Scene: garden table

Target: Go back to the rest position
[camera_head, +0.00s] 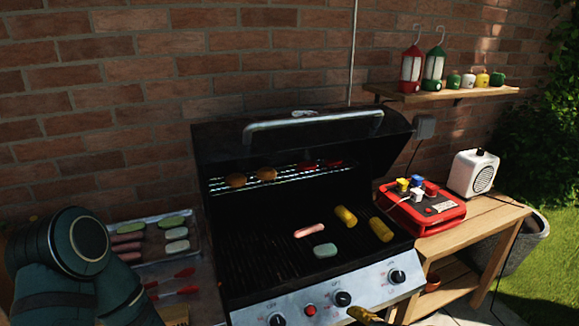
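My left arm (75,265) comes in at the lower left as dark green links. Its gripper does not show. My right gripper is not in view either. The open grill (262,255) stands in the middle with its lid raised. On its grate lie a pink sausage (309,230), a pale green piece (325,250) and two yellow corn cobs (346,216) (381,229). Two brown round pieces (235,180) (267,174) and dark red pieces (308,166) sit on the upper rack.
A tray (198,254) with several food pieces lies left of the grill, with red-handled tongs (180,281) near it. A red case (425,211) and white speaker (473,172) stand on the right side table (490,221). A wall shelf (440,95) holds lanterns. A yellowish object (363,315) at the bottom edge is unclear.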

